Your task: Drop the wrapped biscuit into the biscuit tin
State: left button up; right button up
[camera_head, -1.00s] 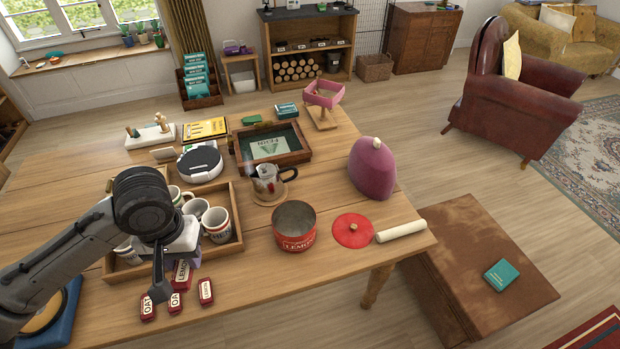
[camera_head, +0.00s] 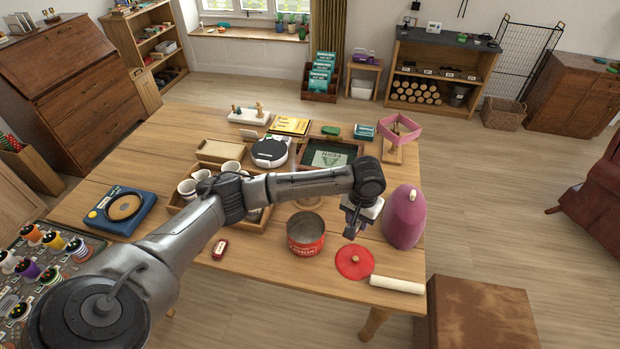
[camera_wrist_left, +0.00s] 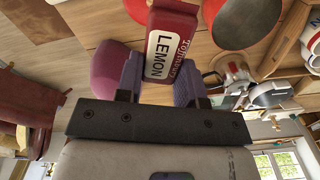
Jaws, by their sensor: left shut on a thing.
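My left gripper (camera_head: 352,226) hangs over the table just right of the biscuit tin, between the tin and the purple cosy. In the left wrist view the gripper (camera_wrist_left: 165,82) is shut on a red wrapped biscuit (camera_wrist_left: 172,45) with a white LEMON label. The red biscuit tin (camera_head: 305,250) stands open on the table, with a grey inside. Its red lid (camera_head: 345,266) lies flat beside it, to the right. Another red wrapped biscuit (camera_head: 220,249) lies on the table left of the tin. My right gripper is not in view.
The purple cosy (camera_head: 404,217) stands close right of the gripper. A white roll (camera_head: 397,285) lies at the table's front right edge. The wooden tray of mugs (camera_head: 188,189) is partly hidden behind my left arm.

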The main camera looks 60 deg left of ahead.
pick_arm(q)
jog(key=s+a+f+n+p, duration=0.2)
jog(key=s+a+p, duration=0.1)
jog(key=a, duration=0.6)
jog(key=s+a+f+n+p, duration=0.1)
jog(key=s+a+p, duration=0.25)
jog(key=a, duration=0.55)
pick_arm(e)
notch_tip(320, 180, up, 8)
pick_arm(q)
notch_tip(320, 180, down, 6)
jog(key=b, duration=0.7)
jog(key=shift+s+f, duration=0.15)
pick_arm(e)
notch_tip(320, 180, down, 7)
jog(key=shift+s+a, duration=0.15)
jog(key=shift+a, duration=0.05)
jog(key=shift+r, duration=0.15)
pick_arm(q)
jog(key=o, duration=1)
notch_tip(320, 180, up, 14)
jog(key=shift+d+f+b, duration=0.1)
jog(key=shift+b, duration=0.35)
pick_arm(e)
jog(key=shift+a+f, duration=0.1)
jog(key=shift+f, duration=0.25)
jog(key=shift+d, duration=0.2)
